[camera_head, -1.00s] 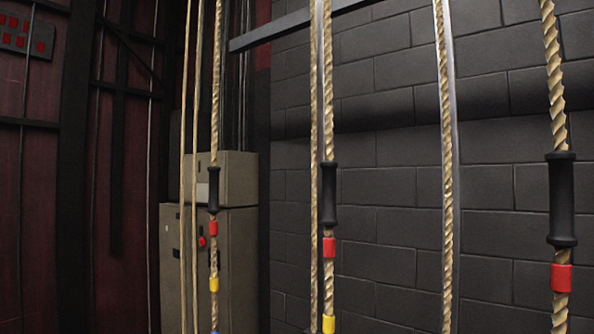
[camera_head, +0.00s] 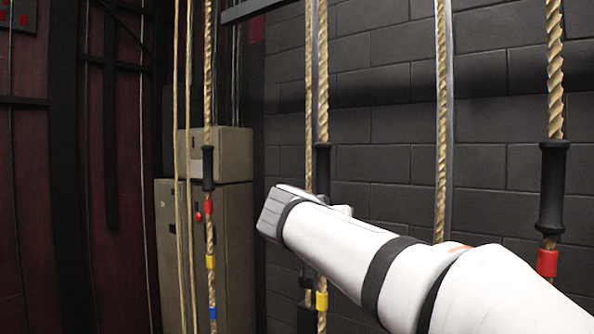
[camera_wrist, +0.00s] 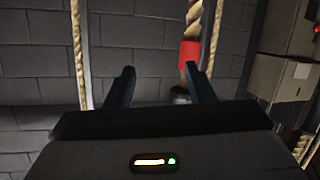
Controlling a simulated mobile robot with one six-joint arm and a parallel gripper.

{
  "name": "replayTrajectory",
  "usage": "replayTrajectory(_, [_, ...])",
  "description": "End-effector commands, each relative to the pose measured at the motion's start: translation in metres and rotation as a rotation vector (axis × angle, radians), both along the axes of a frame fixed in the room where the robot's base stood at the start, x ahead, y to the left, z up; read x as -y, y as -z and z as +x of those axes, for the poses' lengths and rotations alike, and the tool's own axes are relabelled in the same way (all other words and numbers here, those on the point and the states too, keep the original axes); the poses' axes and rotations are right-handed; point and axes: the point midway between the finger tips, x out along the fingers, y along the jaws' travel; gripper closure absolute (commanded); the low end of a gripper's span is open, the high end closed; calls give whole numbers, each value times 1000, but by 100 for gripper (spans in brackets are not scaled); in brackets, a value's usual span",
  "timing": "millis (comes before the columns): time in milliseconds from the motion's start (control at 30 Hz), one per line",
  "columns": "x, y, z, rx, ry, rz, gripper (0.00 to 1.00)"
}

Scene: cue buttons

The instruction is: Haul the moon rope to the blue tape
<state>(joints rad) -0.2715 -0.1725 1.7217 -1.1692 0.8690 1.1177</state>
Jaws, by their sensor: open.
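Three thick twisted ropes carry black handles and coloured tape bands; no moon mark can be made out. The left rope (camera_head: 208,120) has a handle (camera_head: 208,168), with red, yellow and blue tape (camera_head: 213,313) below it. The middle rope (camera_head: 323,90) has a handle (camera_head: 322,165) and yellow tape (camera_head: 321,300); my arm covers the part between. The right rope (camera_head: 554,70) has a handle (camera_head: 552,187) and red tape. My gripper (camera_wrist: 160,84) is open and empty. In the wrist view, a rope with red tape (camera_wrist: 190,52) passes by its right finger.
Thinner ropes hang beside the thick ones, one (camera_head: 441,120) against a metal strip. A grey block wall (camera_head: 400,150) stands behind. A beige cabinet (camera_head: 235,250) stands at the left, beyond the left rope.

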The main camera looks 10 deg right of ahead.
Motion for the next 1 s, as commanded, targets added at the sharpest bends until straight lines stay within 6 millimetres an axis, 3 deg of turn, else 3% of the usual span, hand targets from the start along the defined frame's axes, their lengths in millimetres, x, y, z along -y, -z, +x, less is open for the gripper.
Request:
replayTrajectory(33, [-9,-31,10,85,-2,-5,51])
replayTrajectory(100, [-17,-63,18,185,-2,-6,51])
replayTrajectory(200, [-26,-93,23,281,-7,-4,51])
replayTrajectory(300, [-28,-107,26,328,-8,-3,51])
replayTrajectory(800, [6,-110,85,332,-6,-4,51])
replayTrajectory(1000, [10,-108,93,334,-8,-3,51])
